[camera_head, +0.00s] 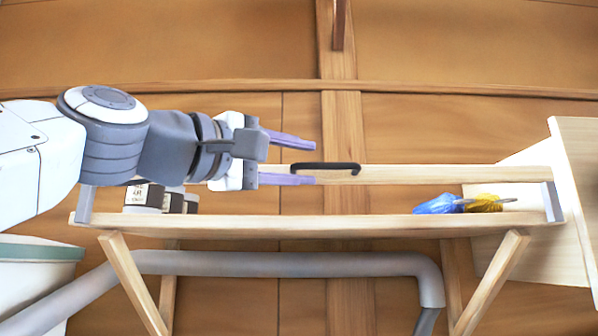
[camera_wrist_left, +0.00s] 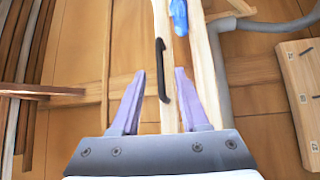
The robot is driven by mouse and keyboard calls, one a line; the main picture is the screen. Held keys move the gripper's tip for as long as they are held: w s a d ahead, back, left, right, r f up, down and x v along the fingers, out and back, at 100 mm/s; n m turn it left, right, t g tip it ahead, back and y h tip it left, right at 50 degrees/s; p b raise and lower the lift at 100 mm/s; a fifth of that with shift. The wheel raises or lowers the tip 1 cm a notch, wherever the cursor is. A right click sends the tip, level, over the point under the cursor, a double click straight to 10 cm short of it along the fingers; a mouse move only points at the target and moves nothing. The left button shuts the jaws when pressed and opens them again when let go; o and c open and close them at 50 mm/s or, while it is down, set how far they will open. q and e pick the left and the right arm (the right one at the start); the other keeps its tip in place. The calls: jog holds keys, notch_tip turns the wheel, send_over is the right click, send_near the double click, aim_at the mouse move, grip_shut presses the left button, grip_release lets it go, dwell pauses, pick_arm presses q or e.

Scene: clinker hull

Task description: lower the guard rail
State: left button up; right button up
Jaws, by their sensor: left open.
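The guard rail (camera_head: 420,174) is a pale wooden bar running across above the shelf, held by a grey bracket at each end. A dark curved handle (camera_head: 325,167) sits on the rail; it also shows in the left wrist view (camera_wrist_left: 162,70). My left gripper (camera_head: 303,160) is open and empty, with its purple fingers pointing right, just left of the handle. In the left wrist view the handle's near end lies between the open fingers (camera_wrist_left: 158,75). I cannot tell whether the fingers touch anything. My right gripper is not in view.
The wooden shelf (camera_head: 330,226) carries several jars (camera_head: 145,196) at left, and a blue item (camera_head: 436,205) and a yellow item (camera_head: 482,203) at right. A grey pipe (camera_head: 280,263) runs below. A pale wooden panel (camera_head: 580,150) stands at right.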

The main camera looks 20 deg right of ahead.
aim_at(324, 166)
pick_arm(q)
jog(key=p+x, duration=0.2)
jog(key=x, duration=0.4)
jog(key=shift+d+p, duration=0.1)
jog(key=shift+p, duration=0.2)
grip_shut()
dwell(1.1)
